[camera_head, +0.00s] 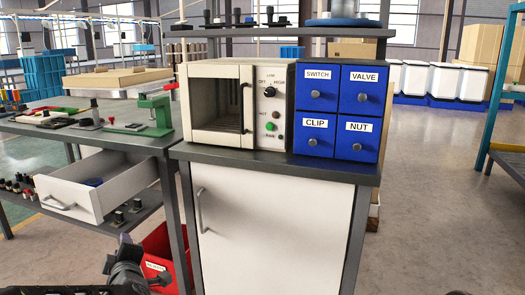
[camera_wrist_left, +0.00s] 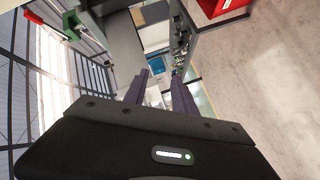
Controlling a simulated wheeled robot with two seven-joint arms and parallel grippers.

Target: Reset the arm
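My left gripper (camera_wrist_left: 160,74) shows in the left wrist view with its two dark purple fingers apart and nothing visible between them. Beyond the fingers are table edges and floor, seen tilted. In the head view, dark parts of my left arm enter at the bottom left, in front of the table and a red bin (camera_head: 160,255); the fingers cannot be made out there. Only a small dark piece, perhaps of my right arm, shows at the bottom right edge. My right gripper cannot be made out.
A white cabinet (camera_head: 275,235) carries an oven-like box (camera_head: 217,105) and blue labelled drawers (camera_head: 336,110). Left of it, a table has an open white drawer (camera_head: 105,205) and a green clamp (camera_head: 158,115). The floor at right is clear; a teal frame (camera_head: 492,105) stands at the right edge.

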